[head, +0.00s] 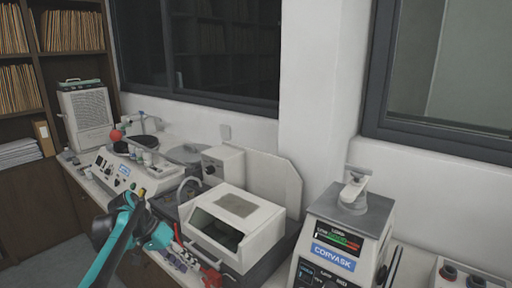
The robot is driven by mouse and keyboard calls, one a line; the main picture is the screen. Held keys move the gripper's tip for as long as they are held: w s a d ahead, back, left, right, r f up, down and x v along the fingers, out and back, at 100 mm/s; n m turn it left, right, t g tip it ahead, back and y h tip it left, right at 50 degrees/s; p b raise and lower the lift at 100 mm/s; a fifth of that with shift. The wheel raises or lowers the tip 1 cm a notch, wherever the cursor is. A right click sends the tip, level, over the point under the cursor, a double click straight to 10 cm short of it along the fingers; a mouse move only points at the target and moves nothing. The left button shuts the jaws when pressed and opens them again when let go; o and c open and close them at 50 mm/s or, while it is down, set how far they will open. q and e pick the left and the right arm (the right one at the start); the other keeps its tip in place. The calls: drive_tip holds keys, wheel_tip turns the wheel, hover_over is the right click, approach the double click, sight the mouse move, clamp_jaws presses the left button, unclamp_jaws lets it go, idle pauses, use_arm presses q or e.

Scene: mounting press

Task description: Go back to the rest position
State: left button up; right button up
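My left arm comes in from the lower left, teal and dark. My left gripper (140,200) is small and dark at its end, in front of the bench's left part. I cannot make out whether its fingers are open or shut, and I see nothing clearly held in it. My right gripper is not in view. The mounting press (335,245), a white and grey machine with a blue CORVASK label and a lit display, stands at the lower right, well apart from my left gripper.
A white boxy machine with a dark front opening (235,220) stands mid-bench, with small red items (208,272) before it. A polishing machine (125,170) is farther left. Shelves (70,60) stand at the far left. Floor (50,262) shows at the lower left.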

use_arm(q)
drive_tip(key=s+d+f+n+t+y, duration=0.1)
drive_tip(key=s+f+t+y, duration=0.2)
drive_tip(key=s, duration=0.8)
drive_tip(key=s+d+f+n+t+y, duration=0.2)
drive_tip(key=s+t+y, duration=0.1)
drive_tip(key=s, duration=0.8)
drive_tip(key=shift+s+f+t, duration=0.2)
drive_tip(key=shift+f+t, duration=0.1)
drive_tip(key=shift+f, duration=0.1)
